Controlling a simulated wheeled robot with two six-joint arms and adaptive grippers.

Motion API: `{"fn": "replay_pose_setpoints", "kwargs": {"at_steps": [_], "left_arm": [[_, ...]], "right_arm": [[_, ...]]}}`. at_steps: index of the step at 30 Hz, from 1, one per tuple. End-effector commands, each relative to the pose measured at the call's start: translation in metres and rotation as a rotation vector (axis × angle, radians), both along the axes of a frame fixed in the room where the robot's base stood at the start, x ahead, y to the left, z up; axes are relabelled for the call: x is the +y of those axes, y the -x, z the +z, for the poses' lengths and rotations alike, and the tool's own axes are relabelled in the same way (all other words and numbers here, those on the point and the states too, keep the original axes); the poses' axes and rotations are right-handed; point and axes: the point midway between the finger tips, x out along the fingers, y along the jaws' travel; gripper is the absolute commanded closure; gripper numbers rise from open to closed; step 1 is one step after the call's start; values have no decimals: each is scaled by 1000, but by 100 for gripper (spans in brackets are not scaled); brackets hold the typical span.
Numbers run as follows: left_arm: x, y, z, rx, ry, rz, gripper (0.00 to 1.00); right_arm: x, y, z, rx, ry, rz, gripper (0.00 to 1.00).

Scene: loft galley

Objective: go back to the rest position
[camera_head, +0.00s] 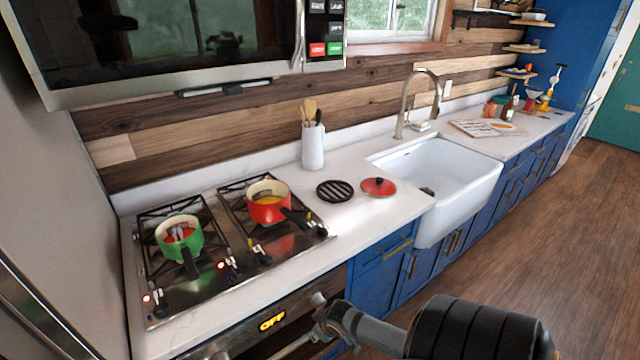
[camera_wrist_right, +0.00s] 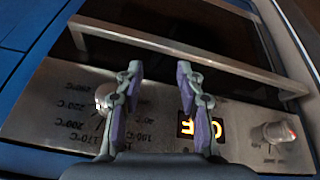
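My right arm comes in from the bottom right of the head view, and its gripper (camera_head: 322,326) is in front of the oven's control panel. In the right wrist view the gripper (camera_wrist_right: 160,88) has its two purple-padded fingers apart with nothing between them. Behind the fingers are the oven panel with a lit display (camera_wrist_right: 203,128), a knob (camera_wrist_right: 104,97) on one side and another knob (camera_wrist_right: 279,132) on the other. The oven handle (camera_wrist_right: 190,58) runs across beyond the fingertips. Whether the fingers touch the panel cannot be told. My left gripper is not in view.
A green pot (camera_head: 180,236) and a red pot (camera_head: 268,203) stand on the stove (camera_head: 222,262). A red lid (camera_head: 379,187), a black trivet (camera_head: 335,191) and a utensil holder (camera_head: 313,147) stand on the counter beside the sink (camera_head: 440,178). The wooden floor (camera_head: 560,240) at right is clear.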

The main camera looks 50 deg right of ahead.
Motion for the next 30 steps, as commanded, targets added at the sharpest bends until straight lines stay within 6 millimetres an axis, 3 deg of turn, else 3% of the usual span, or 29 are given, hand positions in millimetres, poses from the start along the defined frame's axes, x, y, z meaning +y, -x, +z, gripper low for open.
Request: {"fn": "replay_pose_setpoints", "kwargs": {"at_steps": [22,23,26,30], "left_arm": [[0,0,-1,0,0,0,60],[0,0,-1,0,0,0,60],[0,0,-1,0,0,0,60],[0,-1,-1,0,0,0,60]], "right_arm": [[-2,6,-13,11,3,-10,62],[-4,10,-20,18,5,-18,62],[-12,37,-68,55,13,-60,62],[-2,112,-159,144,24,-95,62]]}}
